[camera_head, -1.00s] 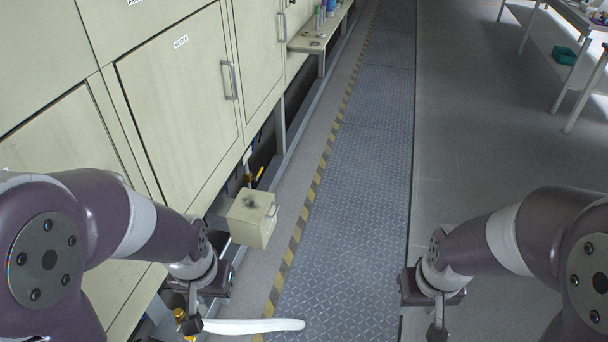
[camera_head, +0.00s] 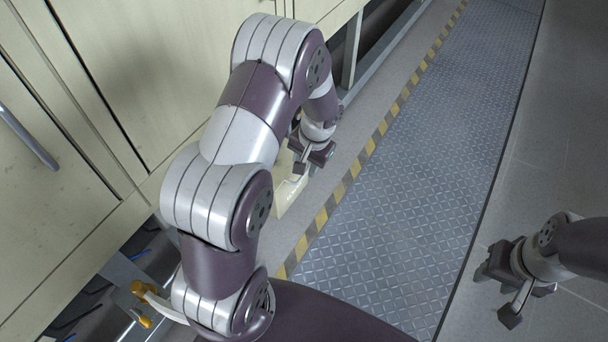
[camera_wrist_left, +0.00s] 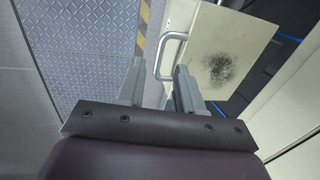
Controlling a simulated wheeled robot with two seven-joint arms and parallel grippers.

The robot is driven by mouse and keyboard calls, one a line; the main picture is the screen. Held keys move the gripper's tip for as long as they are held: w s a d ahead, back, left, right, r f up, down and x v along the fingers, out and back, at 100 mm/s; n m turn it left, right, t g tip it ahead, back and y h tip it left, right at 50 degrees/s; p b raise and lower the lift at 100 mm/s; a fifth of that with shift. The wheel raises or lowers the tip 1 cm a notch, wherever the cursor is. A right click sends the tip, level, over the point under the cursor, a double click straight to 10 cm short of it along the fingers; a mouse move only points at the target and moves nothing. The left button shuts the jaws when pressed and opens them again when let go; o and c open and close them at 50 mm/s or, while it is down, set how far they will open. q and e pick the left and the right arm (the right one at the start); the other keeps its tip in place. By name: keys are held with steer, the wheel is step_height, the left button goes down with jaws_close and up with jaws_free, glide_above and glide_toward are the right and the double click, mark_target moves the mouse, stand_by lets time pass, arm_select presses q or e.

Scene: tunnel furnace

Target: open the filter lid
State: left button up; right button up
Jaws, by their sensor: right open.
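The filter box (camera_head: 287,197) is a small cream box low beside the cabinet row, largely hidden by my left arm in the head view. In the left wrist view its lid (camera_wrist_left: 240,45) is flat, with a dark smudge, and looks closed. A pale bar handle (camera_wrist_left: 163,72) stands on its left edge. My left gripper (camera_wrist_left: 157,72) is open, its two fingers apart, with the handle near and between the fingertips; I cannot tell whether they touch. My right gripper (camera_head: 499,296) is open and empty over the grey floor at the right.
Cream cabinet doors (camera_head: 110,70) line the left side. A patterned metal walkway (camera_head: 400,200) with a yellow-black striped edge (camera_head: 370,145) runs beside them, clear of objects. An orange-yellow fitting (camera_head: 140,288) and blue cables show under the cabinets at lower left.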

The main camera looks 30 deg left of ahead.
arm_select(q)
steer(key=shift+w+a+f+b, duration=0.1)
steer(key=shift+a+f+b, duration=0.1)
steer(key=shift+f, duration=0.8)
steer(key=shift+a+f+b, duration=0.15)
steer(key=shift+f, duration=0.8)
jaws_close()
